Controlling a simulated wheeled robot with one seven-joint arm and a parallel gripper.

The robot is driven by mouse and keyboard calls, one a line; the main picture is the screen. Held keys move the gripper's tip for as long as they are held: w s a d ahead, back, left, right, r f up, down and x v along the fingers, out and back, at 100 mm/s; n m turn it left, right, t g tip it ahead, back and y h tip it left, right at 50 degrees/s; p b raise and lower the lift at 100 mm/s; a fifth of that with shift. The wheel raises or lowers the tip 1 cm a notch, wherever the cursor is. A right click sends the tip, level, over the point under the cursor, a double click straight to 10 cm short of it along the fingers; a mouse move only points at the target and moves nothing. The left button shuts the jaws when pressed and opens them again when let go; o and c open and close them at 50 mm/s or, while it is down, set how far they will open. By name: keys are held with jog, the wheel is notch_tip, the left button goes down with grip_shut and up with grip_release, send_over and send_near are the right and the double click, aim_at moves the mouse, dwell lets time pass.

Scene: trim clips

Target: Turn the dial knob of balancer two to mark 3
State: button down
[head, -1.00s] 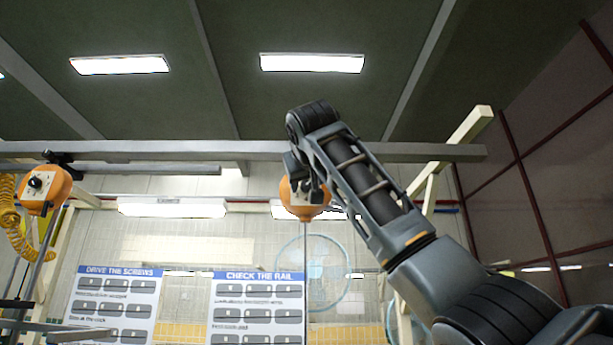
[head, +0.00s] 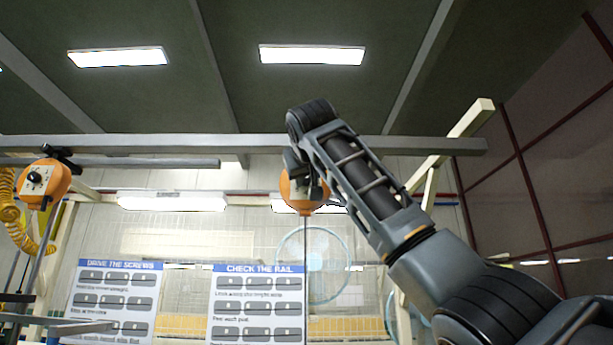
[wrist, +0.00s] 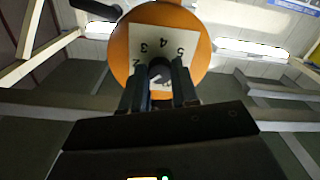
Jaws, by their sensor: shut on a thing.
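An orange round balancer (head: 292,203) hangs from the overhead rail in the middle of the head view, partly hidden by my gripper (head: 308,187). In the wrist view, the same balancer (wrist: 120,55) fills the upper middle, with a white dial plate (wrist: 188,43) that appears upside down. The marks 2, 3, 4 and 5 can be read around the plate. A black dial knob (wrist: 160,66) sits at its centre, and my gripper (wrist: 161,75) is shut on it with one finger on each side. The fingers hide the lower plate; which mark the knob points to cannot be told.
A second orange balancer (head: 55,181) with a black knob (head: 35,179) and a coiled yellow hose (head: 8,208) hangs at the left. The grey rail (head: 150,147) runs across above. Two sign boards (head: 258,285) and a round fan (head: 312,262) are lower down.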

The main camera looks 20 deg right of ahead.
dwell(0.3)
jog(key=m, duration=0.4)
jog(key=shift+a+m, duration=0.15)
jog(key=shift+m, duration=0.25)
jog(key=m, duration=0.4)
jog(key=shift+m, duration=0.4)
jog(key=m, duration=0.4)
jog(key=shift+m, duration=2.1)
jog(key=c, duration=0.8)
grip_release()
jog(key=shift+c, duration=0.2)
